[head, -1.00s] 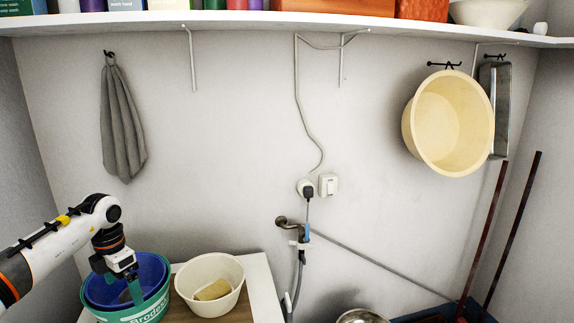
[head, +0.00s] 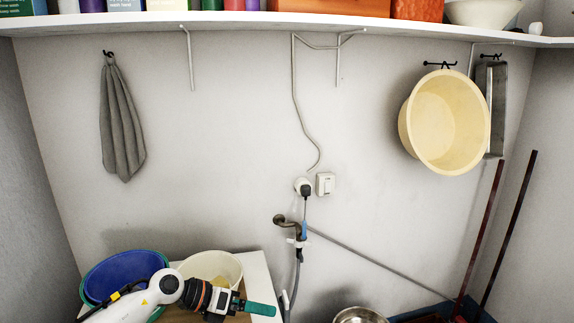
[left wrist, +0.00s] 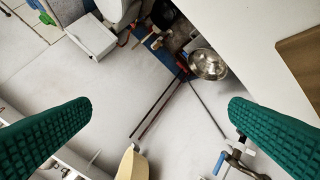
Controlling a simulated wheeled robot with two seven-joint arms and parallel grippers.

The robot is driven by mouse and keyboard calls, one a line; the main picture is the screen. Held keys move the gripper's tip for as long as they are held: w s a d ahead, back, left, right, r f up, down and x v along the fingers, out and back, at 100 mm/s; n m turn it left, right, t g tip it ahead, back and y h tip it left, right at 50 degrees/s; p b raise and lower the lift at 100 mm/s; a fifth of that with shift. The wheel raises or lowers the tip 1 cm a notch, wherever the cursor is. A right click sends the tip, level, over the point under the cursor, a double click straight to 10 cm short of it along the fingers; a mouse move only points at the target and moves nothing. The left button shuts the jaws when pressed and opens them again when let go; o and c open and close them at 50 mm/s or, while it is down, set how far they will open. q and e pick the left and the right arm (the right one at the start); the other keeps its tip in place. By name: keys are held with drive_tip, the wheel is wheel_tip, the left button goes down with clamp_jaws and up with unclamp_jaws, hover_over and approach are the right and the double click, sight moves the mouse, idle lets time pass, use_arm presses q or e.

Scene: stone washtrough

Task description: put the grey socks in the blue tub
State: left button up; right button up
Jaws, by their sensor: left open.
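The blue tub (head: 125,268) sits inside a green basin (head: 84,298) at the lower left of the head view. My left arm crosses in front of it and hides part of its inside. I make out no grey socks in either view now. My left gripper (head: 258,308) is right of the blue tub, in front of the cream tub, pointing right. In the left wrist view its two green ribbed fingers (left wrist: 160,103) stand wide apart with nothing between them. My right gripper is not in view.
A cream tub (head: 216,262) holding a yellowish block stands right of the blue tub. A tap (head: 290,222) and hose are on the wall. A metal bowl (head: 360,316) also shows in the wrist view (left wrist: 208,64). A grey towel (head: 122,120) and yellow basin (head: 445,120) hang above.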

use_arm(q)
drive_tip(key=s+d+r+n+t+h, duration=0.3)
drive_tip(key=d+r+n+t+h, duration=0.25)
drive_tip(key=r+n+t, duration=0.35)
drive_tip(key=s+a+f+n+y, duration=0.5)
drive_tip(key=a+f+n+y, duration=0.35)
drive_tip(key=n, duration=0.45)
drive_tip(key=s+a+f+n+y, duration=0.65)
drive_tip(key=n+y, duration=0.25)
drive_tip(key=n, duration=0.5)
drive_tip(key=s+a+f+n+g, duration=0.2)
drive_tip(key=s+f+g, duration=0.2)
drive_tip(key=s, duration=0.6)
drive_tip(key=s+a+f+n+g, duration=0.1)
drive_tip(key=s+f+n+g, duration=0.3)
drive_tip(key=s, duration=0.6)
wheel_tip(320, 180, down, 25)
drive_tip(key=m+g, duration=0.2)
drive_tip(key=s+a+f+g, duration=0.1)
drive_tip(key=s+a+f, duration=0.2)
drive_tip(key=s+f, duration=1.3)
drive_tip(key=shift+s+f, duration=0.4)
drive_tip(key=shift+s, duration=0.05)
